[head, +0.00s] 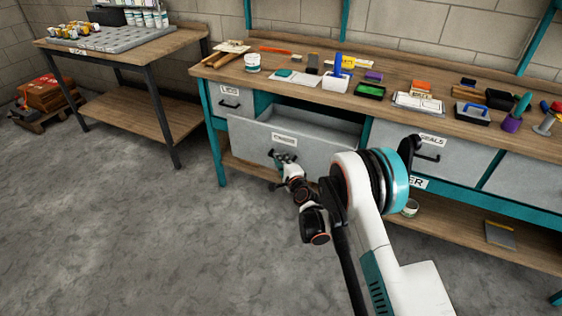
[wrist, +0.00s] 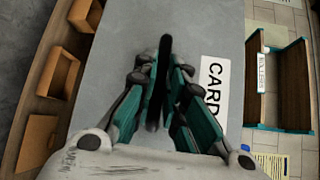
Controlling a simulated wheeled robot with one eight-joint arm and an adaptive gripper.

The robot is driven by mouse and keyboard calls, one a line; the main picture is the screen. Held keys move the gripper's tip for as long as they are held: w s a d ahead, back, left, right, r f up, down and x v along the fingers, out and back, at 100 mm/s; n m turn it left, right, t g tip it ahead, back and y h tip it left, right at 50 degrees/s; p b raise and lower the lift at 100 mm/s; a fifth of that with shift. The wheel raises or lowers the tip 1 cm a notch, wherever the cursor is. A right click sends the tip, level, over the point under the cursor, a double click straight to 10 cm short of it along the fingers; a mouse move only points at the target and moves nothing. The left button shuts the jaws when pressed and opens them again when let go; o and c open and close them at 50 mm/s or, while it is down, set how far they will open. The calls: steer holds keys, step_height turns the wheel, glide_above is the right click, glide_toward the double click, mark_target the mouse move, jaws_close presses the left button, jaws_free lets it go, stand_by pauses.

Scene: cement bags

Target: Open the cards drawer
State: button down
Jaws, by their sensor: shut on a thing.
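The cards drawer (head: 310,150) is a grey drawer in the workbench, pulled out, with its inside showing in the head view. Its white label shows on the front, and in the wrist view the label (wrist: 213,85) reads "CARD" with the rest cut off. My gripper (head: 284,160) is at the drawer's front, just below the label. In the wrist view my gripper (wrist: 160,85) has its teal-and-grey fingers shut on the dark drawer handle (wrist: 165,48). The fingers partly hide the handle.
A closed labelled drawer (head: 233,99) sits to the left and another closed drawer (head: 433,150) to the right. Tools and trays, including a green tray (head: 370,91), lie on the bench top (head: 300,84). The concrete floor (head: 150,230) in front is clear.

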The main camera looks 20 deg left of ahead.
steer(key=shift+d, duration=0.1)
steer(key=c, duration=1.7)
jaws_free()
steer(key=shift+o, duration=0.2)
steer(key=f+v, duration=0.1)
steer(key=v, duration=0.6)
steer(key=shift+r, duration=0.5)
steer(key=shift+s+d, duration=0.1)
steer(key=shift+s, duration=0.05)
